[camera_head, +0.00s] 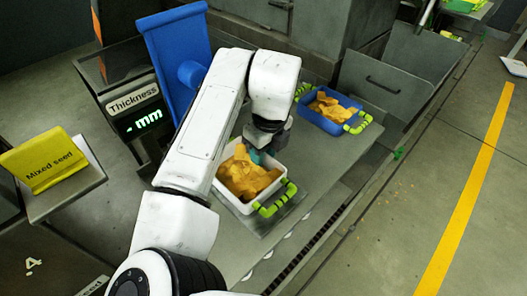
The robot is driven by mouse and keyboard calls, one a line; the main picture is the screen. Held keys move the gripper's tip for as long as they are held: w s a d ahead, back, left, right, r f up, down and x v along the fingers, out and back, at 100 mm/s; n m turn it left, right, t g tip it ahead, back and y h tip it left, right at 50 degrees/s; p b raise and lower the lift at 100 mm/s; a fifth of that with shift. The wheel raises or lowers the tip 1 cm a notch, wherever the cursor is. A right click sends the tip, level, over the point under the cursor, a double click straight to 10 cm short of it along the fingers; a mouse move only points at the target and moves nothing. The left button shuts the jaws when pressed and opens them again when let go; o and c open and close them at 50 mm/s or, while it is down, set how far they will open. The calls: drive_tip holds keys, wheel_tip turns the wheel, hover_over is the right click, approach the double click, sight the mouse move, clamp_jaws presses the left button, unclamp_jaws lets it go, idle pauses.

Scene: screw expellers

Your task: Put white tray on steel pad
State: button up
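The white tray (240,205) holds yellow-orange flakes. Its near-right green handle (277,200) shows; the opposite side is partly hidden by my arm. The tray appears level, over or on a flat grey plate that looks like the steel pad (262,225). The plate's edge shows right of and below the tray; whether the two touch is unclear. My gripper (255,154), with teal fingers, is at the tray's far edge. My wrist covers most of the fingers, so their opening and any hold on the tray are hidden.
A blue tray (318,121) with green handles and similar flakes stands farther back on the same bench. A blue upright panel (178,55) and a thickness display (140,123) are at the left. A yellow "Mixed seed" sign (45,160) stands far left. Bare bench (350,160) lies right.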

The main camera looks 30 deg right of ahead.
wheel_tip(320, 180, up, 12)
drive_tip(key=s+b, duration=0.1)
drive_tip(key=shift+s+d, duration=0.15)
drive_tip(key=shift+d, duration=0.2)
idle(0.4)
